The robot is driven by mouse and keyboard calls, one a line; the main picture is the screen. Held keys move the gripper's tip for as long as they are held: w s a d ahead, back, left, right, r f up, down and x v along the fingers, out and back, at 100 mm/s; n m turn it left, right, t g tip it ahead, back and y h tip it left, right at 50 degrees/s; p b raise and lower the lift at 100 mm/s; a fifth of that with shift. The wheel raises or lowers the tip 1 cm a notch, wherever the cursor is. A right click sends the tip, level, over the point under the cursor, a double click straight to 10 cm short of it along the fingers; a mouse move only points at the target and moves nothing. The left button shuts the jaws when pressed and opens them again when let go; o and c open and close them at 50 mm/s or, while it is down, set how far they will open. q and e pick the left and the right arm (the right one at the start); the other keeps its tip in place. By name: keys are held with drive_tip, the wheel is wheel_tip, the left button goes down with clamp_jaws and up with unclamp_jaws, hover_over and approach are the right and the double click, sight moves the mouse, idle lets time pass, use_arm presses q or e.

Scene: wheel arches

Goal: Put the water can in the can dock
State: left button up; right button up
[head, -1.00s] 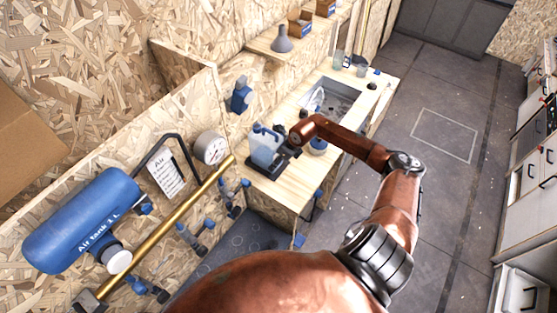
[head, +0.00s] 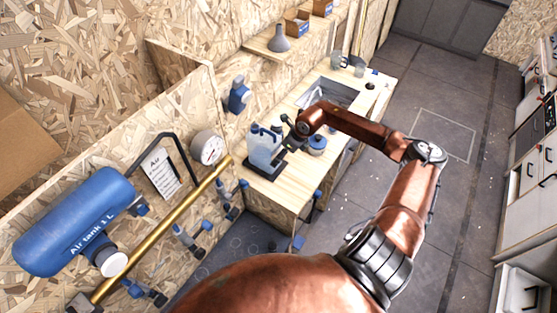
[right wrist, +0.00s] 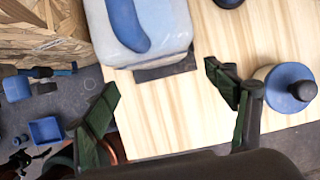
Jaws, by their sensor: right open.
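The water can (head: 263,146), a pale translucent jug with blue parts, stands upright on the wooden counter, on a dark base that appears to be the can dock (head: 262,174). In the right wrist view the can (right wrist: 140,30) is at the top, with a dark edge of the dock (right wrist: 165,69) under it. I cannot tell if it is fully seated. My right gripper (right wrist: 168,88) is open and empty, its fingers apart with bare counter between them and the can beyond the tips. In the head view this gripper (head: 289,132) is just right of the can. My left gripper is not in view.
A round blue-topped container (head: 317,143) stands right of the can; it also shows in the right wrist view (right wrist: 284,88). A sink (head: 330,92) lies farther back. A brass pipe (head: 165,227), gauge (head: 208,147) and blue air tank (head: 75,222) are at left. The floor at right is clear.

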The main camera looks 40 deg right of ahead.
drive_tip(key=shift+b+v, duration=0.35)
drive_tip(key=shift+v, duration=1.9)
